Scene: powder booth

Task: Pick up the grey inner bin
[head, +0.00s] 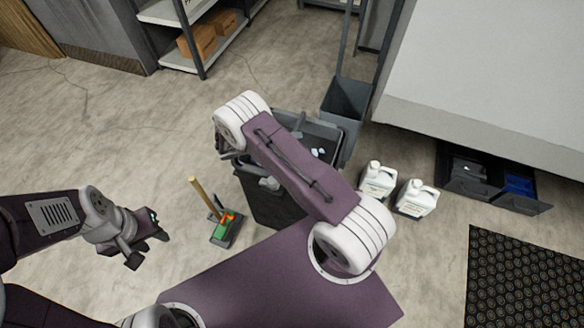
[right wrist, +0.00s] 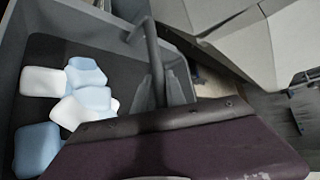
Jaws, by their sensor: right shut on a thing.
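The grey inner bin (head: 326,128) sits at the middle of the head view, in the top of a dark outer bin (head: 272,208), largely covered by my right arm. In the right wrist view the inner bin (right wrist: 75,14) shows its grey walls, a dark floor and a raised grey handle. White and pale blue pouches (right wrist: 88,98) lie inside it. My right gripper (right wrist: 164,88) is shut on the inner bin at its handle; the exact contact is partly hidden. My left gripper (head: 147,248) hangs over the floor at the left, open and empty.
A brush and dustpan (head: 226,230) stand left of the bins. Two white jugs (head: 395,190) stand to the right. Another grey bin (head: 346,98) is close behind. Dark trays (head: 495,182) and a black mat (head: 525,275) lie at the right. Shelving (head: 195,45) is at the back.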

